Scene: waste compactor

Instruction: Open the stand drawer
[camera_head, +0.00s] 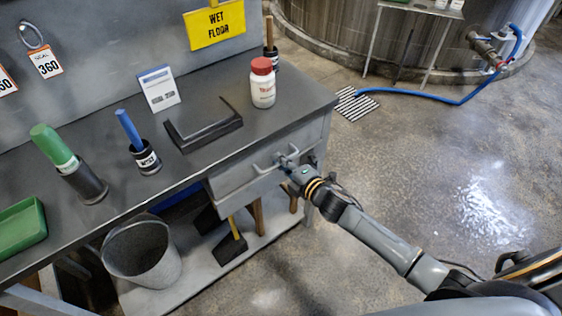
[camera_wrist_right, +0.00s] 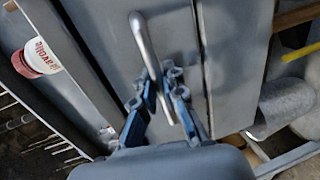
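The stand is a grey workbench (camera_head: 100,200) with a grey drawer (camera_head: 234,189) under its right part. The drawer front sits close to the bench body; I cannot tell if it stands out slightly. A metal bar handle (camera_head: 265,168) is on the drawer front, and it also shows in the wrist view (camera_wrist_right: 143,38). My right gripper (camera_head: 286,162) reaches the handle's right part from the front. In the wrist view its blue fingers (camera_wrist_right: 160,88) lie on both sides of the bar, close against it. My left gripper is not in view.
On the bench top stand a white bottle with a red cap (camera_head: 262,88), a black tray (camera_head: 205,125), a blue-handled tool (camera_head: 129,128) and a green-handled tool (camera_head: 55,148). A bucket (camera_head: 142,255) is on the lower shelf. The floor in front is clear.

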